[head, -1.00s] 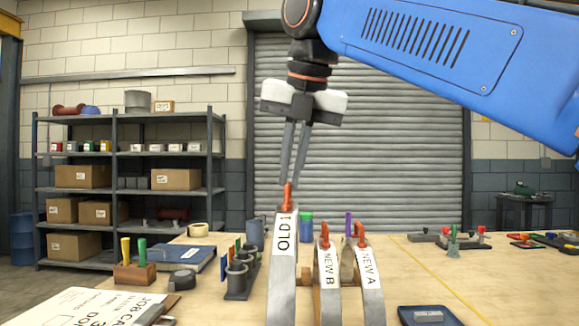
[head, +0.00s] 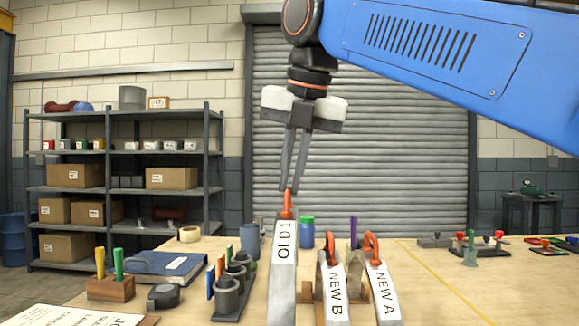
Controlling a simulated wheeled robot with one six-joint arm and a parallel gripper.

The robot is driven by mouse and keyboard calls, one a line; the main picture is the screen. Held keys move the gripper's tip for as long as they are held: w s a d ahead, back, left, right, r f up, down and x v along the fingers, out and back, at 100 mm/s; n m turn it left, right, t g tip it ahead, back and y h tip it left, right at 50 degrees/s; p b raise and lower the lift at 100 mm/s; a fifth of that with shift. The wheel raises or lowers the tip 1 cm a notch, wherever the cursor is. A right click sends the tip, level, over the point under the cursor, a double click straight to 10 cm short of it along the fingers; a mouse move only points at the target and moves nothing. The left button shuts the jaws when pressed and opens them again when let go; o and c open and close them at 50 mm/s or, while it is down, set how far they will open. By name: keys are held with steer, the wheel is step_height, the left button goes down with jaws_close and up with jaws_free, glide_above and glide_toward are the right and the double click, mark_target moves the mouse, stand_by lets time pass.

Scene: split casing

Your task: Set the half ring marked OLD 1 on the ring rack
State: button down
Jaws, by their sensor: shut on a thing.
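The half ring marked OLD 1 (head: 283,262) is a tall grey curved piece with a white label and an orange handle on top. My gripper (head: 288,188) points down and is shut on that handle. The lower end of OLD 1 is cut off by the picture edge, so I cannot tell whether it touches anything. The half rings NEW B (head: 335,290) and NEW A (head: 383,290) stand to its right, each with an orange handle. Brown wood (head: 306,292) shows between OLD 1 and NEW B; I cannot tell whether it is the ring rack.
To the left are a grey holder with cups (head: 228,300), a wooden block with coloured pegs (head: 110,288), a tape measure (head: 165,296) and a blue binder (head: 165,264). A green-lidded jar (head: 307,232) stands behind. The tabletop (head: 450,290) at right is largely clear.

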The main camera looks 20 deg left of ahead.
mark_target(293, 211)
steer(key=shift+f, duration=1.2)
steer(key=shift+w+d, duration=0.1)
steer(key=shift+w, duration=0.05)
stand_by(0.3)
steer(key=shift+f, duration=0.2)
stand_by(0.8)
steer(key=shift+f, duration=2.45)
stand_by(2.9)
